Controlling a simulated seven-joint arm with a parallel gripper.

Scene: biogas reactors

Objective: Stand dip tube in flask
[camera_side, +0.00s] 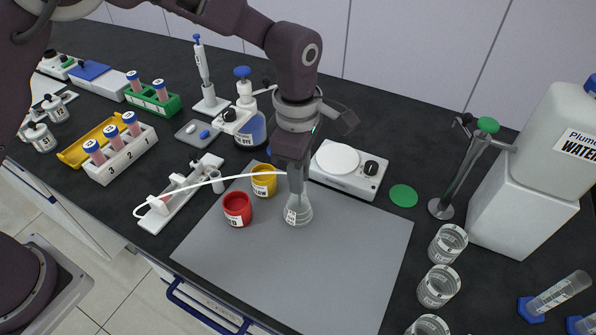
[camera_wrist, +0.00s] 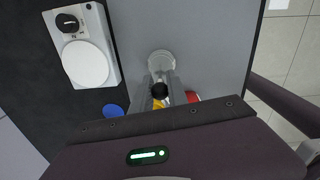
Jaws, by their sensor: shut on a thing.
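A clear conical flask (camera_side: 298,213) with a small label stands on the grey mat. In the wrist view its round clear base (camera_wrist: 161,61) shows just beyond my fingertips. My gripper (camera_side: 297,190) points down right over the flask and hides its neck. It is shut on the dip tube, whose white flexible line (camera_side: 240,176) arches from the left into the jaws. A black round end (camera_wrist: 160,91) shows between the fingers in the wrist view. The tube's lower end is hidden, so I cannot tell how far it is inside the flask.
Red (camera_side: 237,209) and yellow (camera_side: 264,182) pots stand left of the flask. A white stirrer (camera_side: 346,172) is behind it. A white board (camera_side: 180,195) holds the line's other end. Clear beakers (camera_side: 439,286) stand at right. The mat's front (camera_side: 300,285) is free.

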